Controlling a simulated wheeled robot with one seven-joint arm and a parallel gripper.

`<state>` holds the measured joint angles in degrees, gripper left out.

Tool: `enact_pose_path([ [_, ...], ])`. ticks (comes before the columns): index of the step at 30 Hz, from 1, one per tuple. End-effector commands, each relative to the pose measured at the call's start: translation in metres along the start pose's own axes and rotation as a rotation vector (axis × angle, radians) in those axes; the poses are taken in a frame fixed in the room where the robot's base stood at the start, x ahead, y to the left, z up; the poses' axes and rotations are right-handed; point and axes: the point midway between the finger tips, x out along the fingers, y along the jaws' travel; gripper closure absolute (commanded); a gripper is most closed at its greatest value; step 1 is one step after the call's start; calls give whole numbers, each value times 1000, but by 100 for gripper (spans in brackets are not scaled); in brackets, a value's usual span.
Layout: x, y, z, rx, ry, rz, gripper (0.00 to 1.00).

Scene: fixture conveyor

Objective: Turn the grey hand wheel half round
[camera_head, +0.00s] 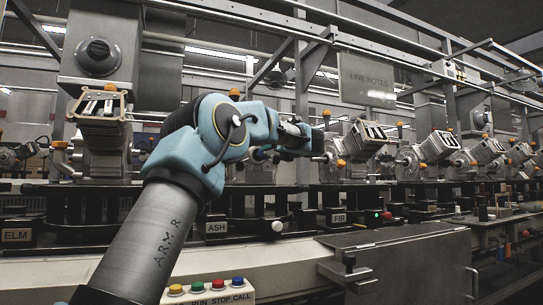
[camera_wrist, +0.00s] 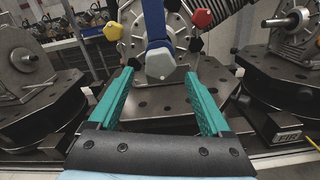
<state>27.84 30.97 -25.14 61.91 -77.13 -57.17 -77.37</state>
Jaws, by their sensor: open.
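In the wrist view my gripper (camera_wrist: 159,75) is open, its two teal fingers wide apart and nothing held. Between and beyond the fingertips is a grey many-sided knob (camera_wrist: 160,64) with a small pale dot, at the lower end of an upright blue bar (camera_wrist: 154,22). I cannot tell for sure which grey part is the hand wheel; no rimmed wheel shows clearly here. In the head view my gripper (camera_head: 318,141) is seen from the side, and my arm hides most of the fixture before it.
Neighbouring machines stand close on both sides, the right one by a FIR sign (camera_wrist: 287,135). An ASH sign (camera_head: 216,227) and button box (camera_head: 208,290) are in front.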

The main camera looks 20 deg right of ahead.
Motion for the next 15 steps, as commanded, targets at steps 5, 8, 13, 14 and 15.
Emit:
enact_pose_path([
  [5, -34, 0, 0, 0, -1, -1, 18],
  [8, -47, 0, 0, 1, 0, -1, 18],
  [13, -56, 0, -1, 0, 1, 1, 18],
  [14, -57, 0, -1, 0, 1, 1, 18],
  [15, -58, 0, -1, -1, 1, 1, 18],
])
